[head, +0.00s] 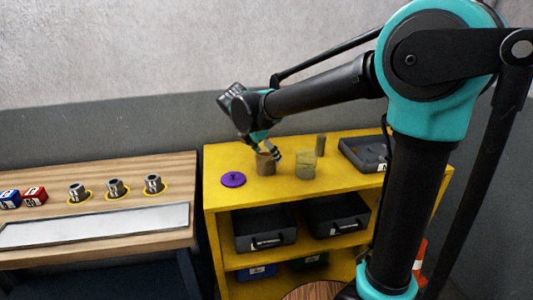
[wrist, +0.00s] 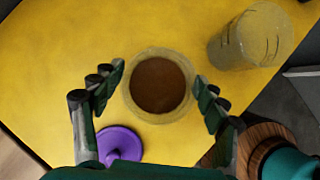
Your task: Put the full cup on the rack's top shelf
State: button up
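The full cup (head: 265,164) is clear-walled with brown contents and stands upright on the yellow top of the rack (head: 222,160). In the wrist view I look down into the full cup (wrist: 160,85), with its pale rim around the brown fill. My gripper (head: 266,152) is above and around it. In the wrist view my gripper (wrist: 160,80) is open, with one finger on each side of the cup and small gaps to the rim. The finger tips' height against the cup is hard to tell.
A second, pale see-through cup (head: 306,166) stands to the right. A purple lid (head: 233,180) lies to the left. A grey-brown cylinder (head: 320,145) and dark tray (head: 362,155) are farther right. Dark bins (head: 265,228) fill the shelf below. A wooden bench (head: 130,172) stands left.

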jog(key=shift+o, duration=0.6)
jog(key=shift+r, duration=0.15)
jog(key=v, duration=1.2)
